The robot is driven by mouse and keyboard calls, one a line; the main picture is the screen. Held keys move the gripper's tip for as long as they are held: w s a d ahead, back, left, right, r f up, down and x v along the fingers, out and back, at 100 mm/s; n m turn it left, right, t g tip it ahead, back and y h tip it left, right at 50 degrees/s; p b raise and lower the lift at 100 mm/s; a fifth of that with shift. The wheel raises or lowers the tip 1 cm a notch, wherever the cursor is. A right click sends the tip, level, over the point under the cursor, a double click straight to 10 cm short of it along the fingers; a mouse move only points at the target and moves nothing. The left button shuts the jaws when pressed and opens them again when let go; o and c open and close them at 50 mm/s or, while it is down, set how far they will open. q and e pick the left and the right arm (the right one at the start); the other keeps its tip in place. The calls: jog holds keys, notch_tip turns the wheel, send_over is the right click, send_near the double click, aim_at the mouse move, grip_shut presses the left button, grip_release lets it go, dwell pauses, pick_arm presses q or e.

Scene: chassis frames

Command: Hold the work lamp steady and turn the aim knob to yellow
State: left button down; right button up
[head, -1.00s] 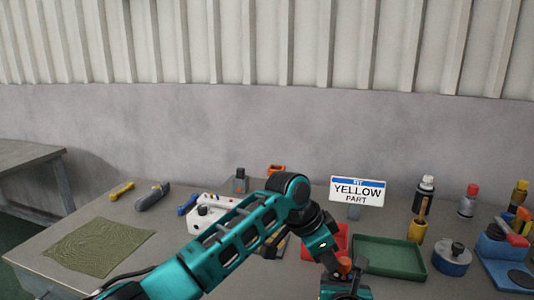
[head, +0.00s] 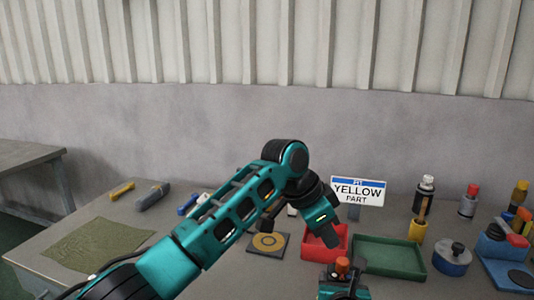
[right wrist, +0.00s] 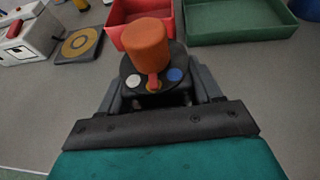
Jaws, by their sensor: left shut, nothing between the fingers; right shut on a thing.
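The work lamp shows as a dark round dial (right wrist: 178,89) with a tall orange aim knob (right wrist: 146,46) on it. The knob also shows in the head view (head: 342,265). White, yellow and blue dots sit on the dial. The knob's red pointer (right wrist: 152,79) lies at the yellow dot, partly covering it. My right gripper (head: 344,288) is shut on the lamp's body below the dial; it also shows in the right wrist view (right wrist: 160,102). My left gripper (head: 331,241) is shut and empty, above the knob and apart from it.
A red tray (head: 312,253) and a green tray (head: 392,275) stand behind the lamp. A sign reading "YELLOW PART" (head: 358,191) stands behind them. A square plate with a yellow ring (head: 281,251) lies left. Bottles and a blue round container (head: 451,266) stand right.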

jog(key=shift+d, duration=0.1)
jog(key=o, duration=1.4)
jog(key=shift+c, duration=0.2)
